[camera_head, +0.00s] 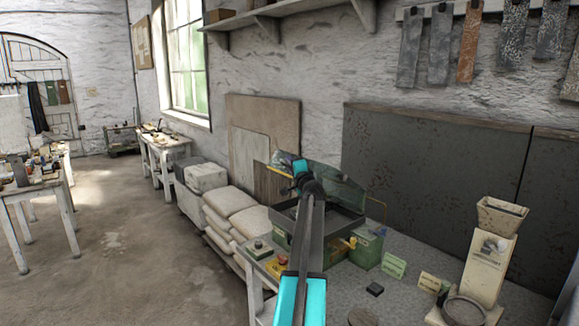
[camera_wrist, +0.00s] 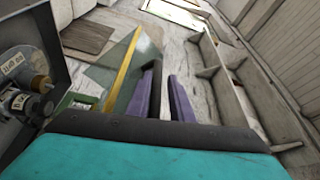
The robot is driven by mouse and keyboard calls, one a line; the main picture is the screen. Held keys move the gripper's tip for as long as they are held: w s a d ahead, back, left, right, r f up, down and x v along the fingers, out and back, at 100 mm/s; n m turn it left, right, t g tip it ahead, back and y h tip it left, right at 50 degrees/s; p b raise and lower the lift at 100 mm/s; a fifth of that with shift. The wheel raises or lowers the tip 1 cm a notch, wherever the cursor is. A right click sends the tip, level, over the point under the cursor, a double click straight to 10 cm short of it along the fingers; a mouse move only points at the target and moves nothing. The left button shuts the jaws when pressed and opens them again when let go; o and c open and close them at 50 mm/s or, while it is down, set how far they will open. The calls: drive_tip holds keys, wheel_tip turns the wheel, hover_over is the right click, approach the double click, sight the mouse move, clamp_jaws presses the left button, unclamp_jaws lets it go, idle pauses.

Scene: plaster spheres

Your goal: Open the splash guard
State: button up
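The splash guard (camera_head: 340,186) is a see-through greenish panel, raised and tilted above the dark tray of a green machine (camera_head: 366,247) on the bench. In the wrist view the guard (camera_wrist: 140,75) shows as a clear pane with a yellow edge strip, left of my fingers. My gripper (camera_wrist: 166,84) shows two purple fingers with a narrow gap and nothing seen between them. The left finger is close beside the pane; I cannot tell whether it touches. In the head view my arm covers part of the machine, and the fingertips are hard to make out.
A control box with a red button (camera_head: 280,262) stands at the bench's front left. Small cards (camera_head: 394,265) and a cream stand with a hopper (camera_head: 490,260) are to the right. Stacked sacks (camera_head: 235,212) lie left of the bench. A shelf (camera_head: 285,18) hangs above.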

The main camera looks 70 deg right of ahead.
drive_tip(key=r+b+v, duration=0.1)
drive_tip(key=b+v, duration=0.3)
drive_tip(key=v, duration=0.9)
drive_tip(key=shift+a+f, duration=0.2)
drive_tip(key=shift+f, duration=0.25)
